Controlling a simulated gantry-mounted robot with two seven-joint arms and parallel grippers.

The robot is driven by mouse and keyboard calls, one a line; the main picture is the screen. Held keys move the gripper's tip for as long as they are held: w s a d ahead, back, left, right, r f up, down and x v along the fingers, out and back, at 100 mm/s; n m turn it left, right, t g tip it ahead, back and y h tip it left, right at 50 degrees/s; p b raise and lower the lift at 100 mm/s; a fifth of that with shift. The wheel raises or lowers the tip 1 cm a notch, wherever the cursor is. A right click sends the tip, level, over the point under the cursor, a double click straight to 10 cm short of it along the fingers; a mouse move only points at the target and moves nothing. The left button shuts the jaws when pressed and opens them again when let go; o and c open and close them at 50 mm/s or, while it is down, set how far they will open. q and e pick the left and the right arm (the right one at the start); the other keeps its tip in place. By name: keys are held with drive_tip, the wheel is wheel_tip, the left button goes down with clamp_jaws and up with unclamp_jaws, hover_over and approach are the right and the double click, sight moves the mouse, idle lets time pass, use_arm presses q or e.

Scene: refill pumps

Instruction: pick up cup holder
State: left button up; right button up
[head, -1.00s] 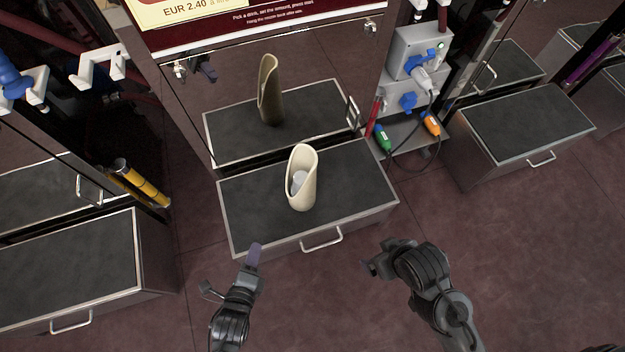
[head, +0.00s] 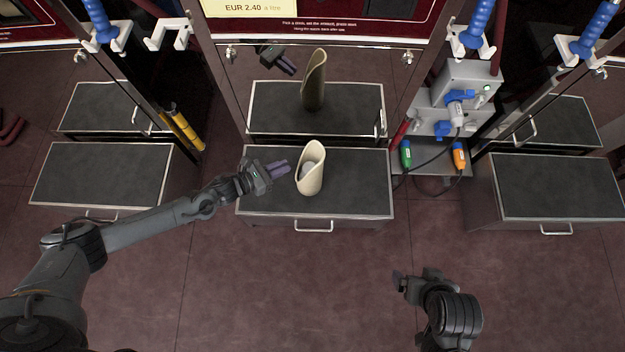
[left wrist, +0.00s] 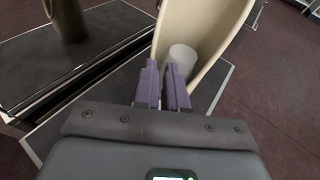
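A cream cup holder (head: 310,176), a tall slanted open sleeve, stands upright on the dark top of the middle cabinet (head: 360,200). A pale cup-like object (left wrist: 182,58) sits inside it. My left gripper (head: 280,169) is just left of the holder, its purple fingers pointing at it. In the left wrist view the fingers (left wrist: 162,88) are parted by a narrow gap with nothing held, and the holder (left wrist: 215,25) rises just beyond them. I cannot tell whether they touch it. My right gripper (head: 400,282) hangs over the floor at lower right; its fingers are unclear.
A glossy panel behind the cabinet mirrors the holder (head: 314,80) and my left gripper. Similar cabinets stand left (head: 100,175) and right (head: 555,185). A grey socket box (head: 462,85) with plugs and cables is to the right. The front floor is clear.

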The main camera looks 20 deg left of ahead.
sight(299, 166)
use_arm(q)
drive_tip(key=b+x, duration=0.3)
drive_tip(key=x, duration=0.3)
drive_tip(key=shift+w+f+b, duration=0.25)
drive_tip(key=shift+b, duration=0.1)
drive_tip(key=shift+w+d, duration=0.2)
drive_tip(key=shift+w, duration=0.15)
drive_tip(key=shift+s+a, duration=0.1)
clamp_jaws()
